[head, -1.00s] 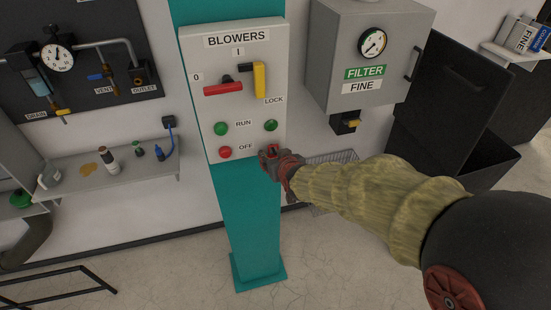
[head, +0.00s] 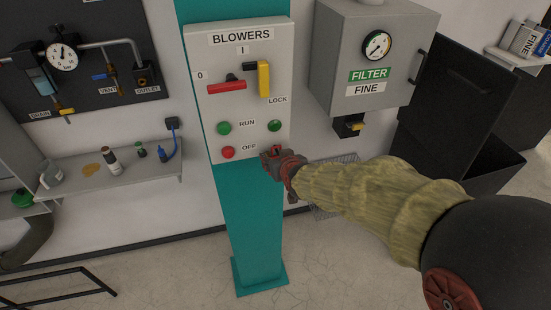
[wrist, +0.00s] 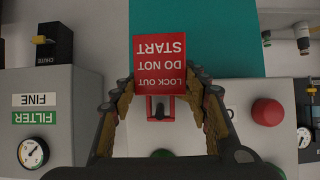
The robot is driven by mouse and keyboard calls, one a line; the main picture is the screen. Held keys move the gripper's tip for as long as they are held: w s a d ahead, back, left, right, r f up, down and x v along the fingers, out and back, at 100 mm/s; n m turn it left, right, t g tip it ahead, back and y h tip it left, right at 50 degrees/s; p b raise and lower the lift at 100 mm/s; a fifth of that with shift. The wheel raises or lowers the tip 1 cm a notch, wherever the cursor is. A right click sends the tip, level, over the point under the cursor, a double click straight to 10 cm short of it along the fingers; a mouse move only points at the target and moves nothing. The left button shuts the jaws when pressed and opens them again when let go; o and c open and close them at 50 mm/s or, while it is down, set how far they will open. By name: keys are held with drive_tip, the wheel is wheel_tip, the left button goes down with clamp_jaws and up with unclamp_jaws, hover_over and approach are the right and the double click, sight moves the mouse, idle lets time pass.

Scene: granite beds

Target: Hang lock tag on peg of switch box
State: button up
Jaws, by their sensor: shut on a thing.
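My gripper (head: 270,157) is at the lower right corner of the BLOWERS switch box (head: 266,108), below its right green button. In the wrist view my gripper (wrist: 160,92) is shut on the red lock tag (wrist: 160,65). The tag's text "LOCK OUT DO NOT START" appears upside down. A red part with a dark middle (wrist: 160,108) shows between the fingers, over the switch box face (wrist: 240,92); I cannot tell whether it is the tag's holder or the peg. In the head view the gripper mostly hides the tag. I cannot make out the peg clearly.
The switch box has a red handle (head: 227,88), a yellow lock lever (head: 264,79), and a red OFF button (head: 228,152). It stands on a teal post (head: 250,220). A grey filter box (head: 350,50) is to the right. A shelf (head: 130,172) with small bottles is left.

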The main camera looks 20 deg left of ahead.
drive_tip(key=o, duration=0.8)
drive_tip(key=shift+w+r, duration=0.25)
drive_tip(key=shift+r, duration=0.25)
drive_tip(key=o, duration=0.4)
drive_tip(key=shift+w+a, duration=0.1)
drive_tip(key=shift+w, duration=0.15)
drive_tip(key=shift+o, duration=1.3)
drive_tip(key=shift+s+f, duration=0.1)
drive_tip(key=shift+f, duration=0.2)
drive_tip(key=shift+s, duration=0.15)
drive_tip(key=v, duration=1.2)
